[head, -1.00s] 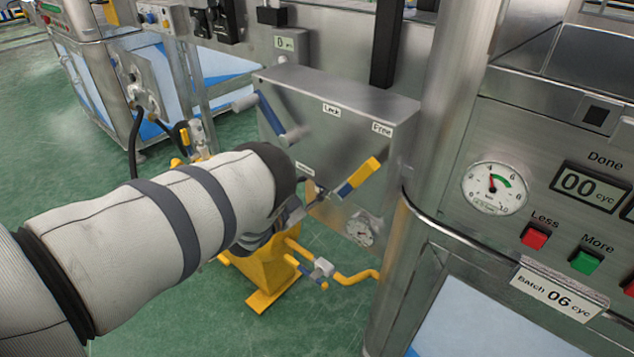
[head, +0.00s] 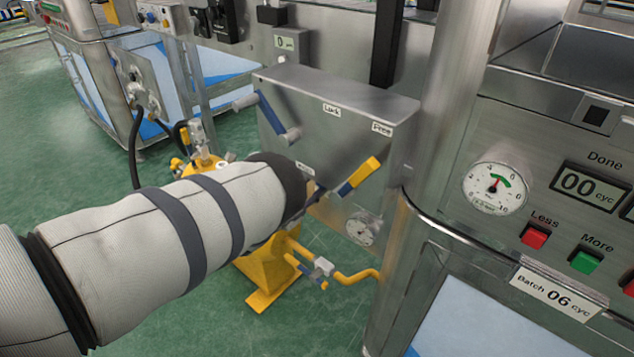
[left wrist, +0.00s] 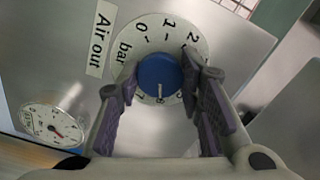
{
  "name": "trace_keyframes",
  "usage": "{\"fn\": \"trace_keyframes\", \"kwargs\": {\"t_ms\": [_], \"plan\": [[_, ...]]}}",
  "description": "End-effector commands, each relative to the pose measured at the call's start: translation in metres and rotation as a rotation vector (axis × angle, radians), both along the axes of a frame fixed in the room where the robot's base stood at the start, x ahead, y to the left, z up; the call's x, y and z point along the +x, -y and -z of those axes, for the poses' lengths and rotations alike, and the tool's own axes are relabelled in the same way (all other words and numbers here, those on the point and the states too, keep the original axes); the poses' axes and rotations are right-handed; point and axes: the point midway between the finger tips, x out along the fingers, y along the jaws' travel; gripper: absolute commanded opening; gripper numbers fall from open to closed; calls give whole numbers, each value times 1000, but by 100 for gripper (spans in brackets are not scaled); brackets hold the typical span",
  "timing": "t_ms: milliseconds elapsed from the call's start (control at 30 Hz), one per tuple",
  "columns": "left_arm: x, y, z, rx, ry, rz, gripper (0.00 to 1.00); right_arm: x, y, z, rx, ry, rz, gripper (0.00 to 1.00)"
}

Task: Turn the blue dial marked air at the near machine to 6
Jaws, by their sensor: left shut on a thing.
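In the left wrist view the blue dial (left wrist: 158,78) sits on a round white scale (left wrist: 152,35) marked "bar", beside a label "Air out" (left wrist: 100,40). My left gripper (left wrist: 161,80) has one finger on each side of the dial and is shut on it. The dial's white line points down in the picture, close to where 6 lies on the scale, just past the 7 counting back. A finger hides part of the scale. In the head view my forearm hides the dial and the gripper. My right gripper is not in view.
A small round gauge (left wrist: 52,125) with a red needle is near the dial; it also shows in the head view (head: 362,229). A yellow-and-blue lever (head: 360,177) and a blue lever (head: 272,115) are on the steel box (head: 340,100). A large gauge (head: 495,188) is at right.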

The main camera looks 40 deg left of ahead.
Motion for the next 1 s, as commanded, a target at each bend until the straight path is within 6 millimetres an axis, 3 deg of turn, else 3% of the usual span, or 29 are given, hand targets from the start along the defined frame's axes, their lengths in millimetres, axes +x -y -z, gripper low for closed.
{"fn": "trace_keyframes", "kwargs": {"t_ms": [367, 400, 467, 800, 867, 1000], "plan": [[-1, -1, 1, 3, -3, -2, 6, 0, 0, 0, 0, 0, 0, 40], [-1, -1, 1, 3, -3, -2, 40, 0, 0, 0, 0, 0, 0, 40], [-1, -1, 1, 3, -2, -1, 54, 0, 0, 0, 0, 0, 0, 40], [-4, -1, 1, 2, -3, -2, 54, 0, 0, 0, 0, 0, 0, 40], [-12, -2, 1, 2, -3, -3, 54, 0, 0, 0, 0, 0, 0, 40], [-48, -5, 2, 2, -6, -4, 54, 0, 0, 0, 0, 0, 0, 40]]}}
